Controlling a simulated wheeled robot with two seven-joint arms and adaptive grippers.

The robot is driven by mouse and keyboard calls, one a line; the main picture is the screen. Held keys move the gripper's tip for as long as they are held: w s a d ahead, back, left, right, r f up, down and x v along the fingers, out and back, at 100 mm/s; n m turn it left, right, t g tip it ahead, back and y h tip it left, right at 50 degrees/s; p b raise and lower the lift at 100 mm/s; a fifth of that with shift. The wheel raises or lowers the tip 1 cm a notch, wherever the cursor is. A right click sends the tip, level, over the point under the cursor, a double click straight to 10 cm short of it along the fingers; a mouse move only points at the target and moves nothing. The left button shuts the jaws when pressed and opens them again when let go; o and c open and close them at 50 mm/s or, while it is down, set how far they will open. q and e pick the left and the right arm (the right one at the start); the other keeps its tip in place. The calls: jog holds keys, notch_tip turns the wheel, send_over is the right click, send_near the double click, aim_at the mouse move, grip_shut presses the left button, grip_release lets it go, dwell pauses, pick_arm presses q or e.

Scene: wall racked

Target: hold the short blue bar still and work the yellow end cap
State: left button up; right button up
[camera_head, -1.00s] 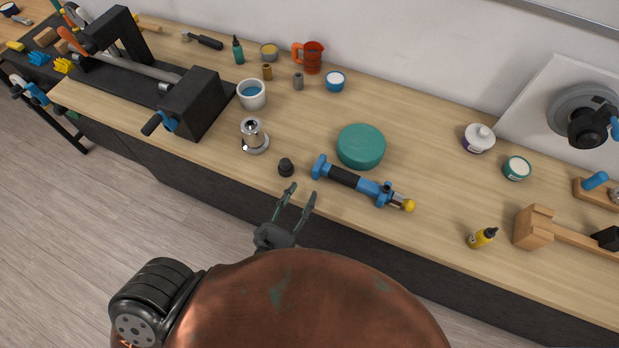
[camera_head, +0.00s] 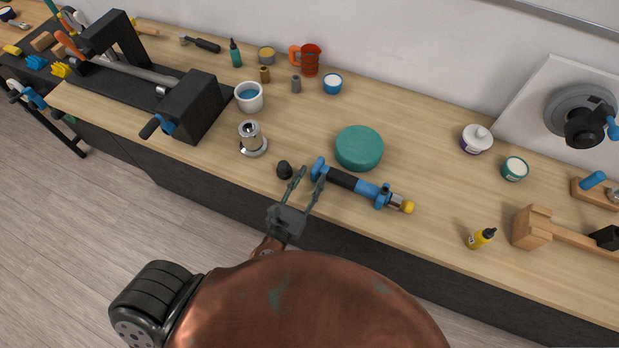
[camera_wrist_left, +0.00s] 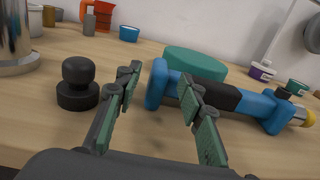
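The short blue bar (camera_head: 366,189) lies on the bench near its front edge, with a black middle section and a blue flange at its left end. It also shows in the wrist view (camera_wrist_left: 259,104). The yellow end cap (camera_head: 407,207) is at its right end and is seen at the right of the wrist view (camera_wrist_left: 304,118). My left gripper (camera_head: 311,174) is open at the bar's left end. In the wrist view (camera_wrist_left: 160,88) the flange shows between its fingers, and the right finger covers part of the bar; I cannot tell whether they touch. My right gripper is not in view.
A black knob (camera_head: 284,170) stands just left of the left gripper. A metal cylinder (camera_head: 251,138) is farther left, and a green round disc (camera_head: 359,148) lies behind the bar. A yellow bottle (camera_head: 480,238) and wooden mallet (camera_head: 533,227) are to the right.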

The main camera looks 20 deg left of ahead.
pick_arm(q)
grip_shut()
dwell(0.3)
jog(key=shift+c, duration=1.3)
grip_release()
jog(key=shift+c, duration=0.4)
grip_shut()
dwell(0.3)
